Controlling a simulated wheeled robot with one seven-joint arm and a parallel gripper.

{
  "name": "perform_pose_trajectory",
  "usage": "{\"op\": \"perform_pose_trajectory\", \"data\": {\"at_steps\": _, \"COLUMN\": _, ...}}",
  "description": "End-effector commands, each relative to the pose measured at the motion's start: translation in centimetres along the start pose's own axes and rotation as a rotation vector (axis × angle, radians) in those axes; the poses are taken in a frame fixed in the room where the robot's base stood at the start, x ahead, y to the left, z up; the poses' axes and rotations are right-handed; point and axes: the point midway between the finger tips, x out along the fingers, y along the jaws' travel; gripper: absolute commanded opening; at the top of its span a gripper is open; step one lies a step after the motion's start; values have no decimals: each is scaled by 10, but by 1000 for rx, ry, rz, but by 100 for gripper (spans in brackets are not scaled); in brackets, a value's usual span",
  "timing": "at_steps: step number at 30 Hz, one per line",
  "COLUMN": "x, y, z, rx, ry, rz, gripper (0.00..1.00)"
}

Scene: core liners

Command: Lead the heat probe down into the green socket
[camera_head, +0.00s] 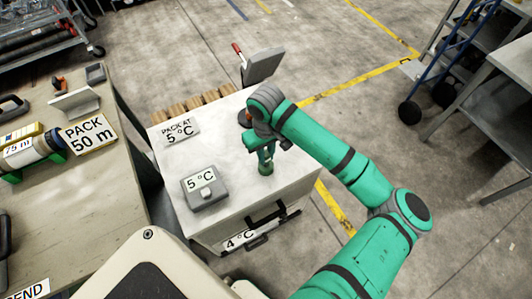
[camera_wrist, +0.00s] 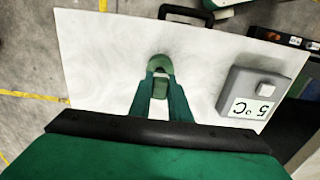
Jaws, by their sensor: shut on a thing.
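The green socket (camera_head: 266,168) stands on the white top of the chest, near its right part. It also shows in the wrist view (camera_wrist: 160,62), just beyond my fingertips. My gripper (camera_head: 268,150) points down directly over the socket, its fingers close to it. In the wrist view my gripper (camera_wrist: 160,92) has its two green fingers closed around a small piece, which I take as the heat probe. The probe is mostly hidden by the fingers. I cannot tell whether its tip is inside the socket.
A grey box reading 5 °C (camera_head: 205,188) sits left of the socket. A "PACK AT 5 °C" sign (camera_head: 180,131) stands at the back left. A workbench (camera_head: 95,200) holding a "PACK 50 m" sign is further left. The chest top between is clear.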

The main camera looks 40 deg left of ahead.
Motion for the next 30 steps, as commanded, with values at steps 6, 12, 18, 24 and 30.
{"op": "perform_pose_trajectory", "data": {"at_steps": 6, "x": 2, "y": 0, "z": 0, "rx": 0, "ry": 0, "rz": 0, "gripper": 0}}
{"op": "perform_pose_trajectory", "data": {"at_steps": 12, "x": 2, "y": 0, "z": 0, "rx": 0, "ry": 0, "rz": 0, "gripper": 0}}
{"op": "perform_pose_trajectory", "data": {"at_steps": 18, "x": 2, "y": 0, "z": 0, "rx": 0, "ry": 0, "rz": 0, "gripper": 39}}
{"op": "perform_pose_trajectory", "data": {"at_steps": 24, "x": 2, "y": 0, "z": 0, "rx": 0, "ry": 0, "rz": 0, "gripper": 39}}
{"op": "perform_pose_trajectory", "data": {"at_steps": 30, "x": -8, "y": 0, "z": 0, "rx": 0, "ry": 1, "rz": 0, "gripper": 39}}
